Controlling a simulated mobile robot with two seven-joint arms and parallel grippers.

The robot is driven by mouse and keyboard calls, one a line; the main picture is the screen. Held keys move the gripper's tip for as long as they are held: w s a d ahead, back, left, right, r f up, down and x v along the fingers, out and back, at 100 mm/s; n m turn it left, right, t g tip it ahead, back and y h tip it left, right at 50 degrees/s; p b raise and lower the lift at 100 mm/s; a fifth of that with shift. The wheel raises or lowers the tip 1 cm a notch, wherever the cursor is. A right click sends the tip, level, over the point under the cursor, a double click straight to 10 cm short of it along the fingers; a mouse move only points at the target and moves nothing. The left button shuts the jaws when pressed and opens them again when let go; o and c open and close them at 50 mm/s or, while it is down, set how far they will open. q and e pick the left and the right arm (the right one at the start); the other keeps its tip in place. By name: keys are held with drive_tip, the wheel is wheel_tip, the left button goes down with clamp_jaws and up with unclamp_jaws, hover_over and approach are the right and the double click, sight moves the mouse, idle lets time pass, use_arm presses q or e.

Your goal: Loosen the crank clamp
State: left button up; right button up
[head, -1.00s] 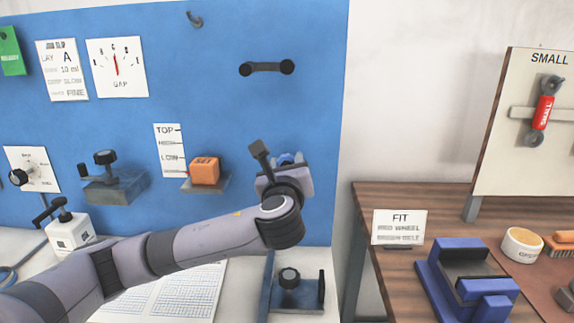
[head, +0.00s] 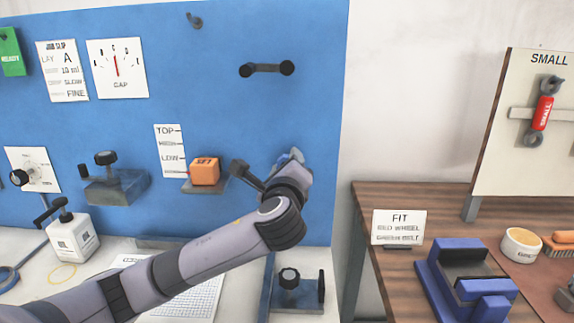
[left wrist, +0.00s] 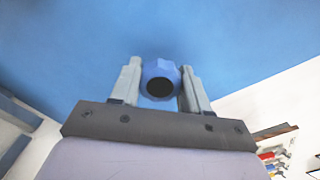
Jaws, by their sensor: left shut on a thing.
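My left arm reaches to the blue board. My left gripper (left wrist: 160,72) is shut on a blue faceted knob (left wrist: 160,67) with a dark round end, which sits between its two grey fingers. In the head view my left gripper (head: 291,157) is at the board's right part, and my wrist hides most of what it holds. The knob appears to be the crank clamp's handle, but its base and the clamp's jaws are hidden, so I cannot tell how tight it is. My right gripper is not in view.
An orange block (head: 205,171) sits on a small shelf left of my wrist. A dark-knobbed fixture (head: 289,290) stands below my forearm. A black bar handle (head: 266,69) is above on the board. A wooden table (head: 400,196) with a blue stand (head: 463,290) is at the right.

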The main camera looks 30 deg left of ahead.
use_arm(q)
drive_tip(key=n, duration=0.7)
drive_tip(key=shift+f+n, duration=0.1)
drive_tip(key=shift+n, duration=0.2)
drive_tip(key=n+b, duration=0.1)
drive_tip(key=n, duration=0.2)
drive_tip(key=shift+n, duration=2.2)
drive_tip(key=o, duration=1.1)
drive_tip(key=shift+c, duration=0.2)
